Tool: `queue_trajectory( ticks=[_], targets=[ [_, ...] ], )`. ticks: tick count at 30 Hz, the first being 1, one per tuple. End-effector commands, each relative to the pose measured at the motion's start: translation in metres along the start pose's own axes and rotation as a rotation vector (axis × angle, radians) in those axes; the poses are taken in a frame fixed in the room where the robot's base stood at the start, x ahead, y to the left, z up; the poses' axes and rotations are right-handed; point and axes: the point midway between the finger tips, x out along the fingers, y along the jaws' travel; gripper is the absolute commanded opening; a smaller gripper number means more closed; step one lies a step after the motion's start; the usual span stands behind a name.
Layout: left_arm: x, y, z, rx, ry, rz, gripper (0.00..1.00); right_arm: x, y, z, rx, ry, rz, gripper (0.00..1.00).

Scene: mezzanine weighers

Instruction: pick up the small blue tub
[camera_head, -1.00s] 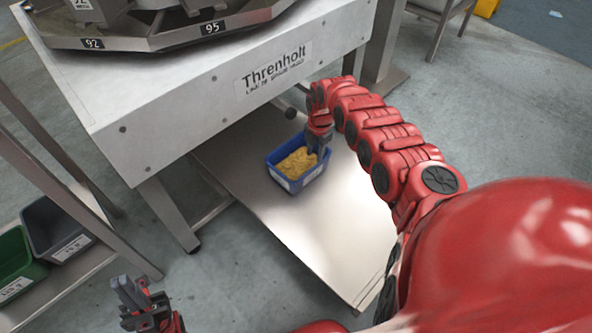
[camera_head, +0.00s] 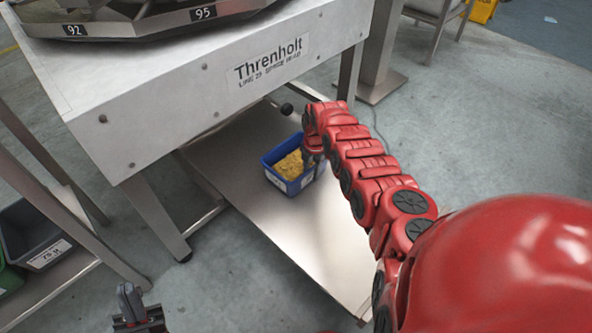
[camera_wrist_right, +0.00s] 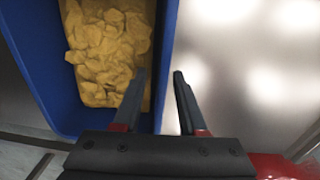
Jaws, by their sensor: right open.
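The small blue tub (camera_head: 274,177) stands on the low metal shelf (camera_head: 290,222) and holds yellow, chip-like pieces. It fills the left of the right wrist view (camera_wrist_right: 32,62). My right gripper (camera_wrist_right: 159,75) is open at the tub's right wall. In the wrist view one finger is on the inner side over the yellow pieces and the other is on the outer side, with the wall between them. In the head view the right gripper (camera_head: 311,160) is partly hidden by its own arm. My left gripper (camera_head: 129,294) is low at the left, away from the tub; its finger gap is unclear.
A white machine housing (camera_head: 200,95) labelled Threnholt overhangs behind and left of the tub. A rack at the left holds a grey bin (camera_head: 30,232) and a green bin (camera_head: 10,282). The shelf in front of the tub is clear.

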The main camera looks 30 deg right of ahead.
Motion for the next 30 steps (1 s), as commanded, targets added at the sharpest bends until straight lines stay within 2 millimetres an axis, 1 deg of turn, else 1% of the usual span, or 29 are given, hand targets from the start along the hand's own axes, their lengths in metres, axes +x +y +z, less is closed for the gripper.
queue_trajectory(
  ticks=[1, 2, 3, 8, 9, 30],
  targets=[
    [0.0008, -0.0003, -0.0001, 0.000, 0.000, 0.000, 0.00, -0.0009, 0.0000, 0.0001, 0.000, 0.000, 0.000, 0.41],
    [0.0008, -0.0003, -0.0001, 0.000, 0.000, 0.000, 0.00, -0.0009, 0.0000, 0.0000, 0.000, 0.000, 0.000, 0.38],
    [0.0007, -0.0003, -0.0001, 0.000, 0.000, -0.001, 0.00, -0.0009, 0.0000, 0.0000, 0.000, 0.000, 0.000, 0.30],
    [0.0006, -0.0003, -0.0001, 0.000, 0.000, -0.001, 0.00, -0.0009, 0.0000, 0.0000, 0.001, 0.000, 0.000, 0.02],
    [0.0005, -0.0003, -0.0001, 0.000, 0.000, -0.001, 0.00, -0.0009, 0.0000, 0.0000, 0.001, 0.000, 0.000, 0.00],
    [0.0004, -0.0003, -0.0001, 0.000, 0.000, -0.001, 0.00, -0.0008, 0.0001, 0.0000, 0.001, 0.000, 0.001, 0.00]
  ],
)
